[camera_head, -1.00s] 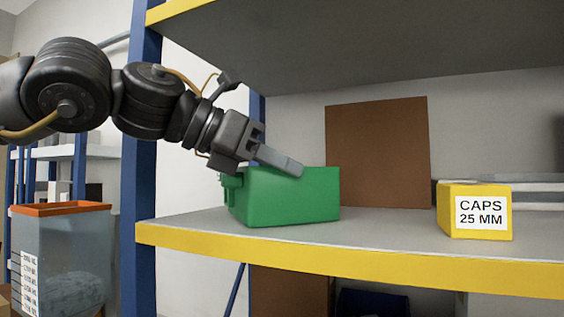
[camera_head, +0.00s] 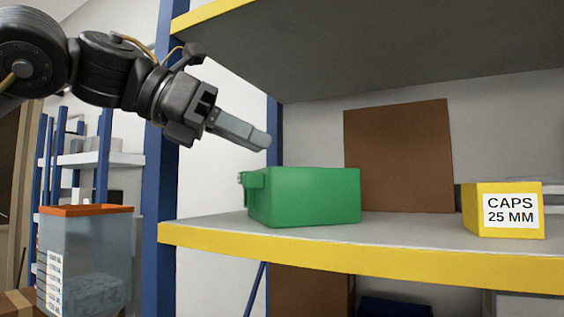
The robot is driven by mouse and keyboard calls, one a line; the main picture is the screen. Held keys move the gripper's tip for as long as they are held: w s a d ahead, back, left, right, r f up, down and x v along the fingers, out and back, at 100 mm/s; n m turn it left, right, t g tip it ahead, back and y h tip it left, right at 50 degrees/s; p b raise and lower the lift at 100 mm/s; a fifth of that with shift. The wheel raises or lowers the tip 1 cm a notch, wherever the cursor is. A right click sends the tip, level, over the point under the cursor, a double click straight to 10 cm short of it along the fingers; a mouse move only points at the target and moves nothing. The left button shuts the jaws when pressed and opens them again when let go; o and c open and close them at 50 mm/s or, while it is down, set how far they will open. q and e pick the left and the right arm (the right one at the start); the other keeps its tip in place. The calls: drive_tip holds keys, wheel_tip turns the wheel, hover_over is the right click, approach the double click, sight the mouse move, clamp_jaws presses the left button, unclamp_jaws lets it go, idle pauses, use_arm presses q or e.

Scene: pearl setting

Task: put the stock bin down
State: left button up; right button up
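The green stock bin (camera_head: 312,197) sits upright on the grey shelf board (camera_head: 410,232), close to its left end. My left gripper (camera_head: 264,140) is up and to the left of the bin, and its fingertips are apart from the bin's rim. The fingers overlap in this side view, so the gap between them is hidden. Nothing shows in the fingers. My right gripper is out of the picture.
A yellow box labelled CAPS 25 MM (camera_head: 503,209) stands to the right on the same shelf. A brown panel (camera_head: 398,157) leans at the back. A blue post (camera_head: 166,185) and an upper shelf (camera_head: 400,45) bound the space. Bare shelf lies between bin and box.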

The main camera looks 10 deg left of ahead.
use_arm(q)
drive_tip(key=shift+v, duration=1.7)
